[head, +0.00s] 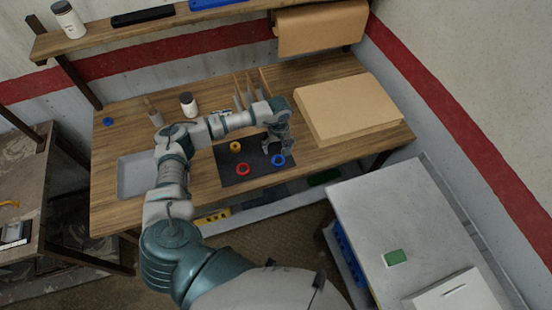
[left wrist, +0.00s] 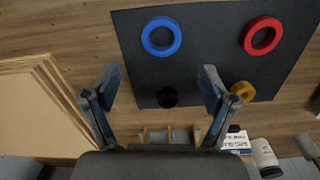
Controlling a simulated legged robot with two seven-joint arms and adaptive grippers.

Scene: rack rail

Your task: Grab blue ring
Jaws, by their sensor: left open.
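The blue ring (head: 278,160) lies flat on a black mat (head: 232,178), near its right front corner in the head view. It also shows in the left wrist view (left wrist: 146,36), up from and between the fingertips. My left gripper (head: 279,148) is open and empty, pointing down above the mat just behind the blue ring. Its two fingers (left wrist: 160,88) are spread apart in the left wrist view, with a dark round thing (left wrist: 167,97) on the mat between them. My right gripper is in neither view.
A red ring (head: 243,169) and a yellow ring (head: 235,146) lie on the same mat. Cardboard sheets (head: 347,108) are stacked on the table to the right. Small bottles, including a white one (head: 188,103), stand behind the arm. A grey tray (head: 134,178) is at left.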

